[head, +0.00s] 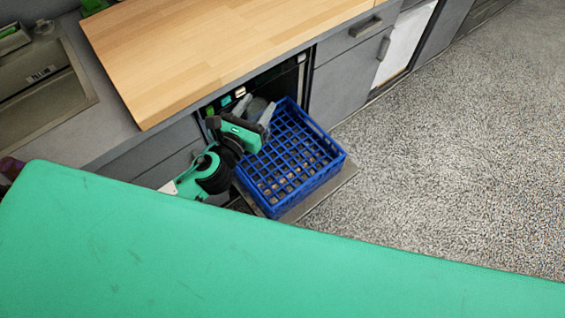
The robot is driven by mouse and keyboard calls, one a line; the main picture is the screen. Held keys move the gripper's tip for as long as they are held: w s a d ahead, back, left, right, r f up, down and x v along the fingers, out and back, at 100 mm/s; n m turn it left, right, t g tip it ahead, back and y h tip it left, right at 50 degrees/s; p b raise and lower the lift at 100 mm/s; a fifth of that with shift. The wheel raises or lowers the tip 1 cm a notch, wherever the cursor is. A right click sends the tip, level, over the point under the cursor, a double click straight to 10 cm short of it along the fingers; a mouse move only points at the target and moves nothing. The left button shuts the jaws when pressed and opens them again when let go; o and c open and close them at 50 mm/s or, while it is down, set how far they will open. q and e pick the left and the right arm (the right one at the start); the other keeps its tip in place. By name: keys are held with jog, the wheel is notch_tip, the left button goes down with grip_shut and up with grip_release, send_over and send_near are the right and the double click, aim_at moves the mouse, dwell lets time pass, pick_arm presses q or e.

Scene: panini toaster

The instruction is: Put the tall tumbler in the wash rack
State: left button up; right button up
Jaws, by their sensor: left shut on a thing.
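The blue wash rack (327,165) is a lattice crate on a pulled-out dishwasher door, below the counter. My left gripper (256,109) is over the rack's back left corner, its grey fingers pointing to the dishwasher opening. It is shut on a dark grey, rounded thing between the fingers, which I take to be the tall tumbler (257,106). Most of the tumbler is hidden by the fingers, and I cannot tell its tilt or whether it touches the rack. The visible rack cells look empty. My right gripper is out of view.
The open door (325,193) juts out under the rack. A wooden countertop (200,45) overhangs the dishwasher opening behind the gripper. Grey drawers (350,65) stand to the right, a sink (40,85) far left. The speckled floor (450,150) at right is clear.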

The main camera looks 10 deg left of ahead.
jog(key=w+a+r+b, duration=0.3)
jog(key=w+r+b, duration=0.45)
jog(key=b, duration=0.65)
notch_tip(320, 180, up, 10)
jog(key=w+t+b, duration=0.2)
jog(key=b, duration=0.4)
pick_arm(q)
jog(key=w+f+m+h+b, duration=0.1)
jog(key=w+f+h+b, duration=0.1)
jog(key=f, duration=1.6)
jog(key=w+f+m+g+h+b, duration=0.1)
jog(key=w+f, duration=0.3)
jog(key=f, duration=1.5)
jog(key=shift+w+d+f+m+g+h+b, duration=0.15)
jog(key=shift+w+d+m+g+h+b, duration=0.25)
jog(key=shift+h+b, duration=0.3)
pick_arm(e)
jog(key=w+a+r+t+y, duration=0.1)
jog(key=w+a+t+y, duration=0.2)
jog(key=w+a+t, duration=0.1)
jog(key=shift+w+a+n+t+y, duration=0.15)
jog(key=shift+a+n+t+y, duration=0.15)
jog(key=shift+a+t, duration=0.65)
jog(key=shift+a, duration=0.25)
